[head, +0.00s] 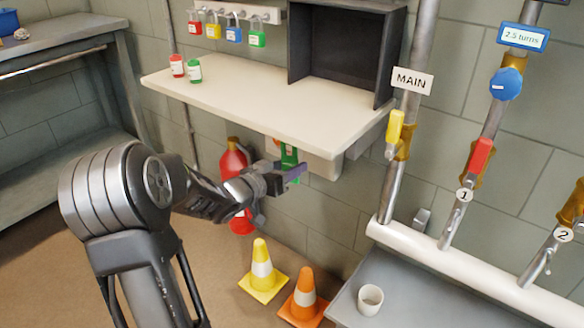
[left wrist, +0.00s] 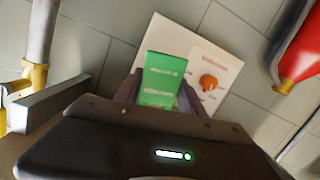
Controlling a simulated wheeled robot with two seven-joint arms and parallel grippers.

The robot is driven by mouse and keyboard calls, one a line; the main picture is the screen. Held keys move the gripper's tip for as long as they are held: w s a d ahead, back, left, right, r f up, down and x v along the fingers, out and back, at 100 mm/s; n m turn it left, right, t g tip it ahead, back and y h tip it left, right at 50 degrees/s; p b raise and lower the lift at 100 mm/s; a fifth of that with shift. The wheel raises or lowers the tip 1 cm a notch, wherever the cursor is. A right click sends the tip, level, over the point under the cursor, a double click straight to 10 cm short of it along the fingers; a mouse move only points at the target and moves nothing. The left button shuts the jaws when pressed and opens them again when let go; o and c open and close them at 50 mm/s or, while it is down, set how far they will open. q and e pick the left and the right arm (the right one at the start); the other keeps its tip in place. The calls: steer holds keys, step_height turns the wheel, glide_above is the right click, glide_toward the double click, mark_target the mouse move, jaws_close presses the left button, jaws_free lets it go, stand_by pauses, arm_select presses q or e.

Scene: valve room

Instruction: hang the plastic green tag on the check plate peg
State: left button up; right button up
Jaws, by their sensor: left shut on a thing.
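My left gripper (head: 288,172) is below the cream shelf, near the wall, and is shut on a green tag (head: 289,153). In the left wrist view the green tag (left wrist: 164,72) with white print stands up between the two fingertips. Behind it is a pale plate (left wrist: 152,34) on the wall, with a lettered panel and an orange knob (left wrist: 208,82) to the right of the tag. The tag covers part of the plate. I cannot make out a peg, nor whether the tag touches the plate. My right gripper is not in view.
The shelf (head: 262,98) overhangs the left gripper. A red extinguisher (head: 240,219) stands behind it. A yellow cone (head: 262,272) and an orange cone (head: 304,296) are on the floor. Valve pipes and a grey bench (head: 420,300) with a white cup (head: 370,299) are at right.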

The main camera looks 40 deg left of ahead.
arm_select(q)
steer(key=shift+w, duration=0.15)
steer(key=w+f+b, duration=0.1)
steer(key=w+b, duration=0.1)
steer(key=w, duration=0.7)
steer(key=shift+w+f, duration=0.25)
steer(key=shift+f, duration=0.05)
stand_by(0.6)
steer(key=shift+a, duration=0.1)
stand_by(0.5)
steer(key=o, duration=1.4)
steer(key=shift+b, duration=0.3)
